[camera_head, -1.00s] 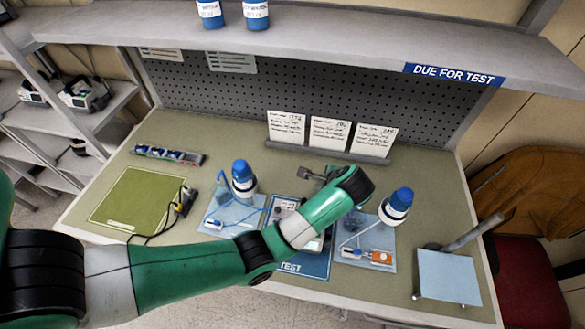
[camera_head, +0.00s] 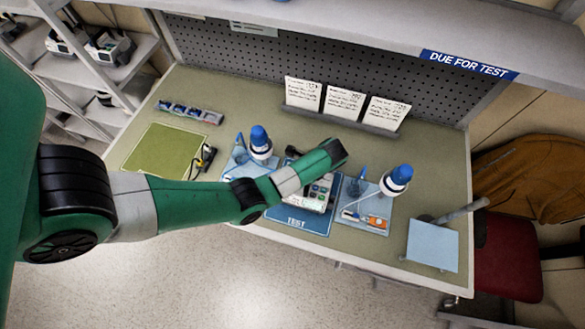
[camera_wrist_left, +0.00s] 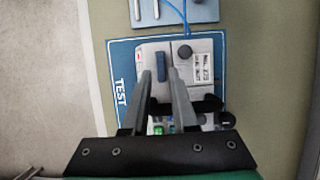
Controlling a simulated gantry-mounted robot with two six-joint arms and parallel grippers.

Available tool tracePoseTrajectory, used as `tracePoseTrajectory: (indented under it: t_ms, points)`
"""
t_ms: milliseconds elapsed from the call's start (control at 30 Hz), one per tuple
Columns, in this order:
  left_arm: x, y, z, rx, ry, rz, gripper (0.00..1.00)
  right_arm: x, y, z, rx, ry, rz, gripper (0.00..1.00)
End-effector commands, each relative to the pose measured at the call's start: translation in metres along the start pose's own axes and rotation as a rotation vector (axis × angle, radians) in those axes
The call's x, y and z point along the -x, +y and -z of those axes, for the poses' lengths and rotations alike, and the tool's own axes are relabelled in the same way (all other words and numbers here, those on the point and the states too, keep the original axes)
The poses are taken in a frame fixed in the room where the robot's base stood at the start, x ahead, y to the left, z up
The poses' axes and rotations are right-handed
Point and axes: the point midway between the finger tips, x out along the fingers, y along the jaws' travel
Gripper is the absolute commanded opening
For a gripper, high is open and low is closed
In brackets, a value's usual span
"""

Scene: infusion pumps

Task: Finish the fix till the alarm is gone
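A grey-white infusion pump (camera_head: 322,190) lies on the blue mat marked TEST (camera_head: 285,222) in the middle of the bench, partly hidden by my left arm in the head view. In the left wrist view the pump (camera_wrist_left: 160,53) shows a dark blue oval part, a white label and a small red mark. A small green patch (camera_wrist_left: 158,129) shows near the finger bases. My left gripper (camera_wrist_left: 161,73) is over the pump, its two fingers apart with nothing visibly held between them. Contact with the pump cannot be told. My right gripper is out of view.
Blue trays with blue-capped bottles flank the mat: the left bottle (camera_head: 260,142) and the right bottle (camera_head: 397,180). An orange-and-white item (camera_head: 376,222) lies on the right tray.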

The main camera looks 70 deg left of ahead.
Motion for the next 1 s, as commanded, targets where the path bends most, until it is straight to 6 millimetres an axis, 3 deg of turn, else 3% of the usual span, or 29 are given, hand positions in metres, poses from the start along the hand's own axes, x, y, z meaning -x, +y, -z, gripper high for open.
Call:
tracePoseTrajectory:
  t_ms: [200, 533, 700, 1000]
  points:
    - [-0.033, 0.0, 0.0, 0.001, 0.0, -0.001, 0.26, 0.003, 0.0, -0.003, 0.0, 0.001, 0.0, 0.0]
    - [-0.038, 0.0, 0.0, 0.0, 0.002, 0.001, 0.26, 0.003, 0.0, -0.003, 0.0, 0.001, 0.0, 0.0]
    - [-0.038, 0.0, 0.0, 0.0, 0.002, 0.001, 0.0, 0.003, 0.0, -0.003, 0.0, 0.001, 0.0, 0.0]
    - [-0.037, 0.0, 0.0, -0.001, 0.002, 0.002, 0.0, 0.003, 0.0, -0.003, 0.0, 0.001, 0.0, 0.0]
